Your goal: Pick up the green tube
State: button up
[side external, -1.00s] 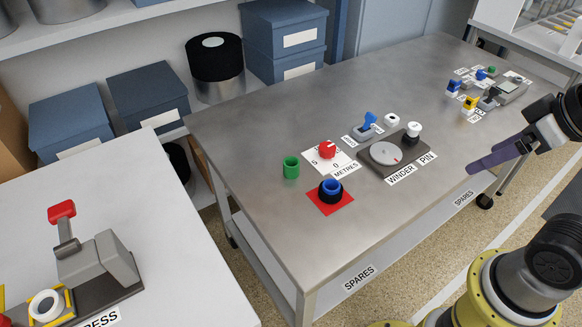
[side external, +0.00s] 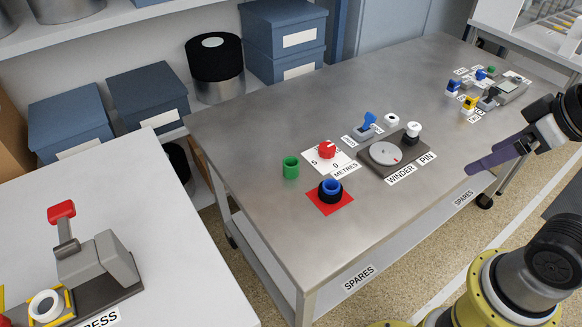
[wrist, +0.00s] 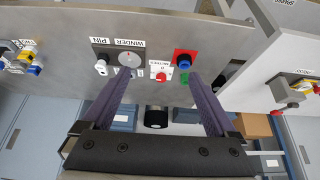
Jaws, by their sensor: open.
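The green tube (side external: 291,167) stands upright on the steel table, left of the red knob. In the wrist view the green tube (wrist: 184,77) shows just below the red square, close to the tip of the right finger. My gripper (side external: 472,170) is at the right of the side view, well away from the tube, its purple fingers pointing left and down. In the wrist view my gripper (wrist: 156,82) has its two fingers wide apart with nothing held between them.
A black ring with a blue core (side external: 330,190) sits on a red square near the tube. The red knob (side external: 327,149) and the winder plate (side external: 372,170) are to the right. The press (side external: 95,262) stands on the white table. Bare steel (side external: 235,125) lies behind the tube.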

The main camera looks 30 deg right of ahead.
jog(key=w+a+r+n, duration=0.1)
jog(key=w+r+n, duration=0.6)
jog(key=w+r, duration=0.3)
jog(key=n+g, duration=0.6)
jog(key=n, duration=0.2)
send_over(291, 162)
jog(key=s+a, duration=0.1)
notch_tip(291, 162, down, 29)
jog(key=shift+s+f, duration=0.15)
jog(key=shift+f, duration=2.9)
jog(key=c, duration=1.4)
jog(key=shift+r, duration=0.1)
